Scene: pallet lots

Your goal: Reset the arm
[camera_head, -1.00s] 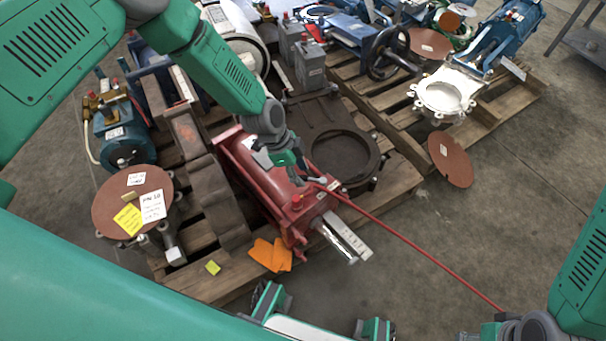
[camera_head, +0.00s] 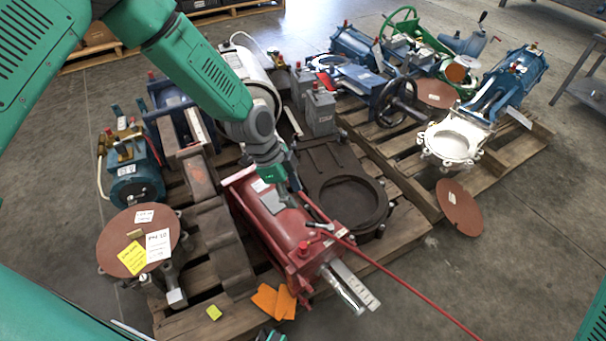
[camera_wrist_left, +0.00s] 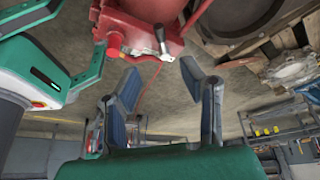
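My left arm comes in from the upper left in the head view, and my left gripper (camera_head: 295,203) hangs over the red machine (camera_head: 275,225). In the left wrist view my left gripper (camera_wrist_left: 163,80) has its two dark fingers wide apart. Nothing is held between them. The red machine (camera_wrist_left: 140,30) with its small lever lies beyond the fingertips, and whether they touch it I cannot tell.
A thin red bar or hose (camera_head: 395,275) slants from the red machine to the lower right. A dark plate with a round opening (camera_head: 325,160), a brown disc (camera_head: 122,225) and a blue motor (camera_head: 135,180) crowd the wooden pallet (camera_head: 185,325). Bare floor (camera_head: 510,280) is free at right.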

